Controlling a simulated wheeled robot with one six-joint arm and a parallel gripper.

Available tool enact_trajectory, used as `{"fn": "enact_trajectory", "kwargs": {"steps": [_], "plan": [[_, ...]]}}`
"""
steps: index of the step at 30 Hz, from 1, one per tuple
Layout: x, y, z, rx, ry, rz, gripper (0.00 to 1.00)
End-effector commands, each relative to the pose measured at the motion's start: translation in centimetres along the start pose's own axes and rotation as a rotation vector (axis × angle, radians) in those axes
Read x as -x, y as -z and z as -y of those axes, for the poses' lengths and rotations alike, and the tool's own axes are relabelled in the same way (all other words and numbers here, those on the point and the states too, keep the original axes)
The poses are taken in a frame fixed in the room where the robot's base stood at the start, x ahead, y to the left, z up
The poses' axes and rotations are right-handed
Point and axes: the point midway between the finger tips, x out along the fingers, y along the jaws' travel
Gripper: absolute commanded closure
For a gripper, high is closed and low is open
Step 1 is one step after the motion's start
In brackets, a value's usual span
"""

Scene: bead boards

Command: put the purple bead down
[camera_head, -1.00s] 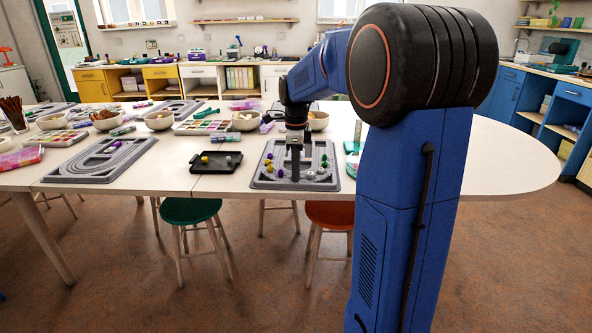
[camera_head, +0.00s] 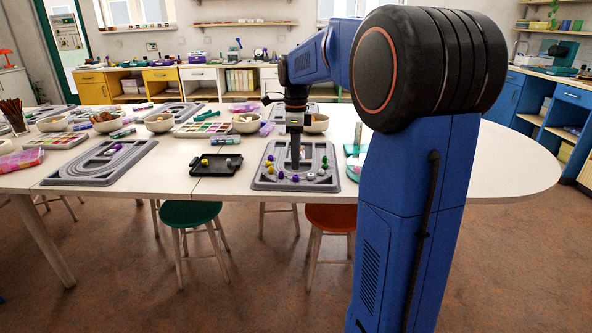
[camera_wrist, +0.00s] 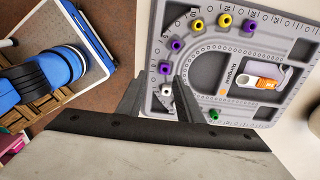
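My gripper (camera_head: 295,163) is above the near part of a grey bead board (camera_head: 258,184). Two yellow beads (camera_wrist: 225,20) and a further purple bead (camera_wrist: 249,25) continue the row.
A green bead (camera_wrist: 213,114) lies near the right finger. The board holds an orange-and-white item (camera_wrist: 260,82). A black tray (camera_head: 205,168) with a few beads is to the left; another bead board (camera_head: 70,177) lies beyond. Bowls and bead boxes stand behind.

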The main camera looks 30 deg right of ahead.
Motion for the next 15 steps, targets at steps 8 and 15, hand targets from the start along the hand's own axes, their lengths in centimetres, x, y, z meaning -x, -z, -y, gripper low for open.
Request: {"fn": "enact_trajectory", "kwargs": {"steps": [8,15], "plan": [[4.9,0.0,0.0,0.0,0.005,0.002,0.67],[6.5,0.0,0.0,0.0,0.005,0.002,0.67]]}}
